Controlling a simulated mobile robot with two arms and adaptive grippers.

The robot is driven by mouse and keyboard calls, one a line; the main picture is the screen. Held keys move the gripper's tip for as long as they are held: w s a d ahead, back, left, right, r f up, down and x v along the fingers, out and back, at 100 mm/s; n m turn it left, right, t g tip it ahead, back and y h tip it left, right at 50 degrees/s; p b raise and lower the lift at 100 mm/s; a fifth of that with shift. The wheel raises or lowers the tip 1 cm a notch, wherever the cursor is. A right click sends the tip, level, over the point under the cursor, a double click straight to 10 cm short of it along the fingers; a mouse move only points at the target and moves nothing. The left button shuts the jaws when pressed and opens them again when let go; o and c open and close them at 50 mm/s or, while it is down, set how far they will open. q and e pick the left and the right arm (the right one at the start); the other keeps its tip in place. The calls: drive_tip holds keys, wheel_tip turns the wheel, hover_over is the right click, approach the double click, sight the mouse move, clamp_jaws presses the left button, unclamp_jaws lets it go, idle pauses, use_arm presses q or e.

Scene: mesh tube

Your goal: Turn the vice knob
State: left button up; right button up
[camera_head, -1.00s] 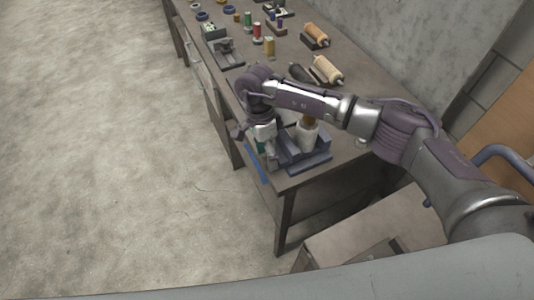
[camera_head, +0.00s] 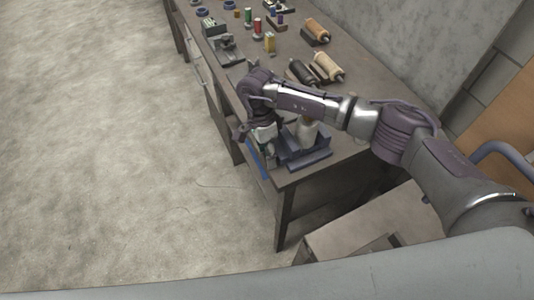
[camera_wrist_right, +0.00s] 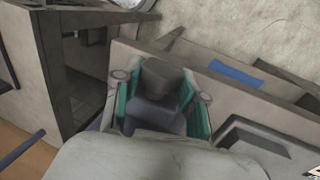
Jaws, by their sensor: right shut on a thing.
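The blue-grey vice (camera_head: 308,158) stands at the near corner of the workbench, partly hidden behind my right arm. A pale cylinder with a brown top (camera_head: 309,128) stands at the vice. My right gripper (camera_head: 265,148) is low at the vice's left side, by the bench's front edge. In the right wrist view, its teal-padded fingers (camera_wrist_right: 160,98) are on either side of a dark grey, blocky knob (camera_wrist_right: 165,76) and shut on it. My own wrist covers the lower part of that view. My left gripper is not in view.
The workbench (camera_head: 365,95) carries spools (camera_head: 326,66), small coloured cans (camera_head: 269,42) and a grey device (camera_head: 229,50) farther back. A blue strip (camera_wrist_right: 236,73) is on the bench front. A pale box (camera_head: 350,222) stands by the bench's near end. The floor at left is clear.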

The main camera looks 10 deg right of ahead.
drive_tip(key=shift+d+f+t+y+b, duration=0.15)
drive_tip(key=shift+t+y+b, duration=0.15)
drive_tip(key=shift+t+b, duration=0.55)
drive_tip(key=t+b, duration=0.1)
drive_tip(key=b, duration=0.1)
drive_tip(key=t+y+b, duration=0.1)
drive_tip(key=b, duration=0.2)
drive_tip(key=t+b, duration=0.2)
drive_tip(key=b, duration=0.1)
drive_tip(key=shift+s+f, duration=0.15)
drive_tip(key=shift+s, duration=0.1)
drive_tip(key=shift+r+t+y+b, duration=0.3)
drive_tip(key=shift+t+b, duration=0.25)
drive_tip(key=shift+b, duration=0.3)
drive_tip(key=o, duration=1.1)
drive_tip(key=shift+o, duration=0.2)
drive_tip(key=v, duration=1.2)
